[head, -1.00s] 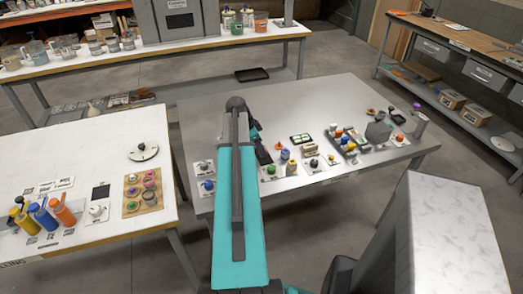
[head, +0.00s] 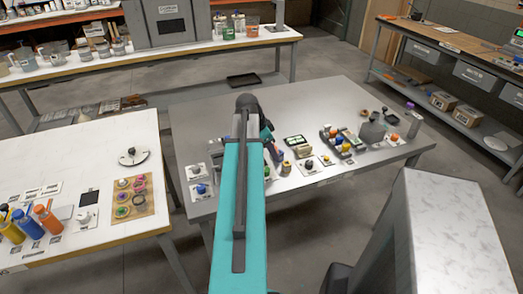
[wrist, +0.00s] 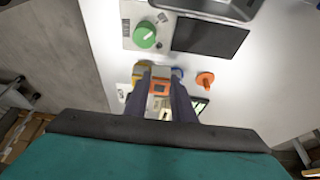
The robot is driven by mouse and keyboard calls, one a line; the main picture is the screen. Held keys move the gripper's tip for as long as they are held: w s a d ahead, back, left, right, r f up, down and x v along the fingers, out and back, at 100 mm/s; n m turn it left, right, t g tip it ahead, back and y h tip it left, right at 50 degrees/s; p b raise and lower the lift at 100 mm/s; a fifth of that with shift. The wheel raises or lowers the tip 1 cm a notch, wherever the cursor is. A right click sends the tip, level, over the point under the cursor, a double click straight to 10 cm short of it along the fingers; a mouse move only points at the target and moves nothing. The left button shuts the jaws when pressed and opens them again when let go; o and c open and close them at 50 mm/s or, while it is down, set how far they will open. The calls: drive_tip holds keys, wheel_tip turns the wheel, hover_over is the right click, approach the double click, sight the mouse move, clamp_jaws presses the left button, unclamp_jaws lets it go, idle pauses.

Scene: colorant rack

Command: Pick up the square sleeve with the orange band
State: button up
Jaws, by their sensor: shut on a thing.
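In the wrist view, the square sleeve with the orange band (wrist: 160,88) sits between the two dark fingers of my gripper (wrist: 161,76). The fingers close on it from the left and right, and only part of it shows between them. I cannot tell whether its base touches the table. In the head view, my arm hides much of my gripper (head: 270,143) over the grey table (head: 290,98), and I cannot make out the sleeve there.
Near the sleeve in the wrist view are a green knob (wrist: 144,36) on a white card, a black panel (wrist: 210,35) and an orange knob (wrist: 205,79). Yellow and blue items crowd the fingers. A white table (head: 75,150) stands left.

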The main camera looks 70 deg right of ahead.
drive_tip(key=s, duration=0.2)
drive_tip(key=s+a+b, duration=0.1)
drive_tip(key=s, duration=0.1)
drive_tip(key=s+a, duration=0.1)
drive_tip(key=s, duration=0.2)
drive_tip(key=shift+a+r, duration=0.1)
drive_tip(key=shift+r, duration=0.25)
